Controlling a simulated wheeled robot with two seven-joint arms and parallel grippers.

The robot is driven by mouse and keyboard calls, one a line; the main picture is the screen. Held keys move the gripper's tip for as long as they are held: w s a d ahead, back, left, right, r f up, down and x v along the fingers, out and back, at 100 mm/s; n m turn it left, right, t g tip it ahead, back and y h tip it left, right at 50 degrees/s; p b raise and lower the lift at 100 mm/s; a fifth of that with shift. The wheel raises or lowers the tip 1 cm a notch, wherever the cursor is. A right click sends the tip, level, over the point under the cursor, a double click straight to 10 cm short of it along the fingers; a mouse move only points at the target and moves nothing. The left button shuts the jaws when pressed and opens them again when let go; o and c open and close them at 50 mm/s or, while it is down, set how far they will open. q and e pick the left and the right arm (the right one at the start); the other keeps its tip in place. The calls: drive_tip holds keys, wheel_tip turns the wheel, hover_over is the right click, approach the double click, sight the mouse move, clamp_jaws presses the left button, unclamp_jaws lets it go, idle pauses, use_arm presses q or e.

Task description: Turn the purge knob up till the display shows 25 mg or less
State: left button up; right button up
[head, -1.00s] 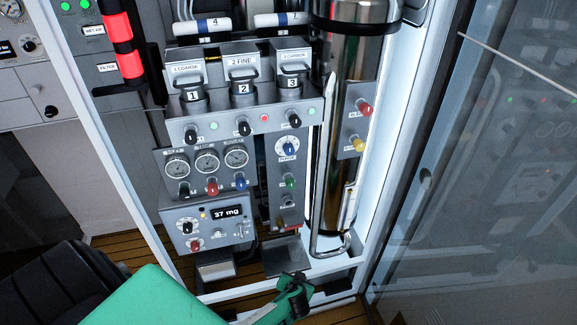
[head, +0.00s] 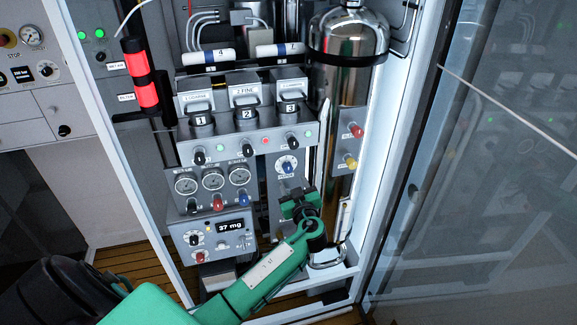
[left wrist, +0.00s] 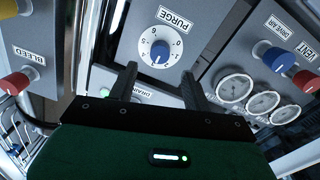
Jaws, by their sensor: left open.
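The purge knob (head: 287,167) is a blue knob on a white numbered dial on the narrow grey panel, under the third canister. In the left wrist view the purge knob (left wrist: 160,51) stands beyond the fingertips under the PURGE label (left wrist: 175,19). The display (head: 230,226) on the lower left box reads 37 mg. My left gripper (head: 299,192) is just below the purge knob in the head view. Its fingers are apart, and in the left wrist view the open left gripper (left wrist: 160,80) has nothing between its fingers. My right gripper is in neither view.
Three gauges (head: 213,180) with coloured knobs sit left of the purge panel. A steel cylinder (head: 345,80) and a side panel with red and yellow knobs (head: 350,161) stand to the right. A glass door (head: 480,180) bounds the right side.

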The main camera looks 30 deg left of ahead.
sight(288, 169)
use_arm(q)
drive_tip(key=p+x, duration=0.1)
drive_tip(key=x, duration=0.3)
drive_tip(key=shift+w+a+r+p, duration=0.1)
drive_tip(key=shift+w+a+p, duration=0.1)
drive_tip(key=shift+w+p, duration=0.1)
drive_tip(key=shift+w+a, duration=0.4)
drive_tip(key=shift+a, duration=0.1)
drive_tip(key=shift+w+a, duration=0.2)
drive_tip(key=shift+c, duration=0.4)
